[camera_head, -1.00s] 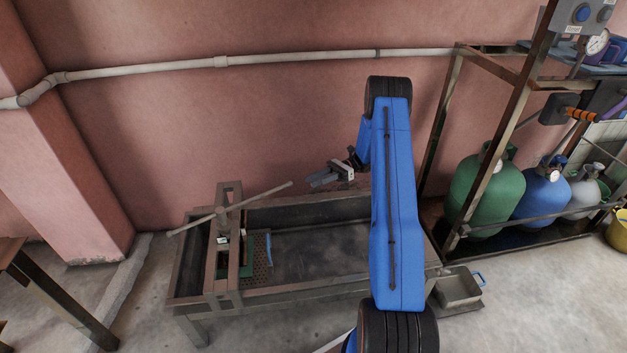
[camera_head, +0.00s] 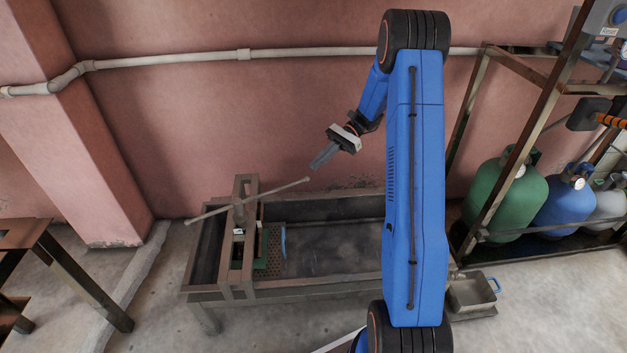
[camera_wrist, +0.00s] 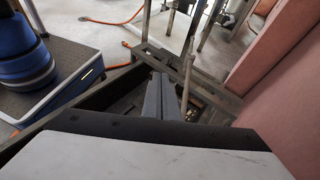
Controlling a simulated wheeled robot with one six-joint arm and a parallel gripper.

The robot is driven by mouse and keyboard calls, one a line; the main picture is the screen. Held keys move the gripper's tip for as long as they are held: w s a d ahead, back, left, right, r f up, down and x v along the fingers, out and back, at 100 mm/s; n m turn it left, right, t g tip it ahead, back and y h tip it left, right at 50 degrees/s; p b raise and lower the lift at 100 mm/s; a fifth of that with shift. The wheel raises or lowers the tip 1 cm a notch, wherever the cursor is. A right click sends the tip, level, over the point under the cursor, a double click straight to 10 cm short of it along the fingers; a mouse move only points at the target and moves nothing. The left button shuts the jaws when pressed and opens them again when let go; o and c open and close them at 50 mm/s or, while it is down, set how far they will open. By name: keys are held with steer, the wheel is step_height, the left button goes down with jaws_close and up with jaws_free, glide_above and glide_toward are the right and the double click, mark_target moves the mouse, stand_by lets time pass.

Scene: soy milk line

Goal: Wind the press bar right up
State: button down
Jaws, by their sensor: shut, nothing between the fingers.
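The press is a brown metal frame (camera_head: 228,268) across the left end of a long metal trough (camera_head: 350,210). A long pale turning bar (camera_head: 281,190) lies across the top of its screw, its right end higher in the picture. A dark green plate and a brown perforated sheet (camera_head: 274,262) show below the frame. My gripper (camera_head: 314,166) is shut and empty, pointing down-left. It appears just above the bar's right end; whether they touch is unclear. In the wrist view, the shut fingers (camera_wrist: 160,98) point toward the press, with the bar (camera_wrist: 187,82) just right of them.
A pink wall stands behind the trough, with a pipe (camera_head: 190,59) along it. A metal rack with gas cylinders (camera_head: 512,205) is at right. A small metal pan (camera_head: 470,291) sits by the trough's right end. A brown table (camera_head: 30,235) stands at left.

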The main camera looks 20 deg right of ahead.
steer(key=s+a+r+n+t+h, duration=0.1)
steer(key=s+a+r+n+h, duration=0.35)
steer(key=s+r, duration=0.4)
steer(key=s+a+r+n+t+h, duration=0.1)
steer(key=s+a+r+n+h, duration=0.4)
steer(key=s, duration=0.7)
steer(key=shift+s+r+n+t+h, duration=1.25)
steer(key=shift+s+n+t, duration=0.95)
steer(key=shift+s, duration=2.6)
steer(key=w+d+f, duration=0.3)
steer(key=w+f, duration=0.5)
steer(key=w, duration=0.3)
steer(key=w+d+f+n+t, duration=0.1)
steer(key=w+d+f, duration=0.2)
steer(key=w+f, duration=0.6)
steer(key=w+d+f+n+t, duration=0.1)
steer(key=w+d+f, duration=0.1)
steer(key=w+f, duration=0.7)
steer(key=shift+w+d, duration=0.4)
steer(key=shift+w, duration=1.65)
